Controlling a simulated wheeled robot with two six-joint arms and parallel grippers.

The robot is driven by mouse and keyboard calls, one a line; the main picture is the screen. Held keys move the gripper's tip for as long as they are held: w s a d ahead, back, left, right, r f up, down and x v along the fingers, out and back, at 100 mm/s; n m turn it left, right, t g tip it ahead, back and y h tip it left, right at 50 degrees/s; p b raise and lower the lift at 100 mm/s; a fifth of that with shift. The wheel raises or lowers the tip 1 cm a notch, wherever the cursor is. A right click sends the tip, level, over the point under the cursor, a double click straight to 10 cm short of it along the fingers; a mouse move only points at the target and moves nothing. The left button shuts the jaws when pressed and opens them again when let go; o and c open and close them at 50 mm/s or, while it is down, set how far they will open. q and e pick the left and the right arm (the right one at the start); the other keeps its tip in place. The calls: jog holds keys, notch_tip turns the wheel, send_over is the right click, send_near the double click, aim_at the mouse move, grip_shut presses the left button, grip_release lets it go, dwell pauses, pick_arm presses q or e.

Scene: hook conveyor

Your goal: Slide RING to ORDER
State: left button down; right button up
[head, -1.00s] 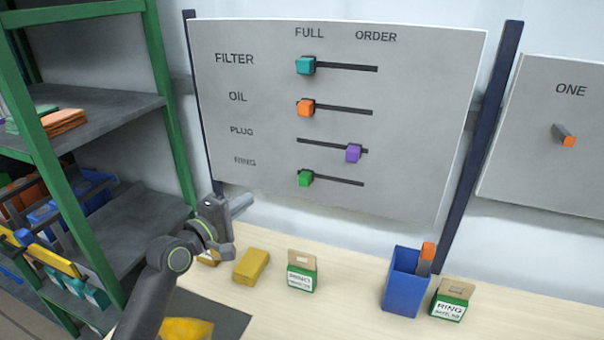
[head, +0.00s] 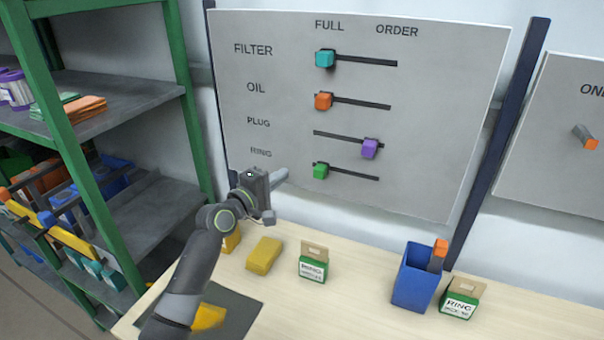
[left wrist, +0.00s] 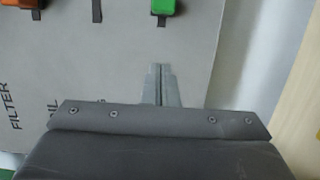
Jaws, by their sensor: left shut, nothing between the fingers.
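The grey board (head: 440,130) carries slider rows labelled FILTER, OIL, PLUG and RING under FULL and ORDER. The green RING slider (head: 320,171) sits at the left, FULL end of its slot (head: 352,176). The purple PLUG slider (head: 370,149) is at the right, under ORDER. My left gripper (head: 281,178) is shut and empty, left of the green slider and apart from it. In the left wrist view, the closed fingertips (left wrist: 160,70) point at the board, with the green slider (left wrist: 164,6) beyond them at the top edge. The right gripper is not in view.
The teal FILTER slider (head: 325,59) and orange OIL slider (head: 323,101) are at FULL. On the table below stand a yellow block (head: 264,255), a RING box (head: 313,264), a blue bin (head: 412,283) and another RING box (head: 460,300). A green-framed shelf (head: 85,180) stands at left.

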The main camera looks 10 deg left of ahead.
aim_at(321, 171)
pick_arm(q)
jog(key=d, duration=0.1)
jog(key=w+d+p, duration=0.1)
jog(key=d, duration=0.1)
jog(key=w+d+p, duration=0.1)
jog(key=shift+w+d+r, duration=0.1)
jog(key=shift+w+d, duration=0.05)
jog(key=shift+d, duration=0.45)
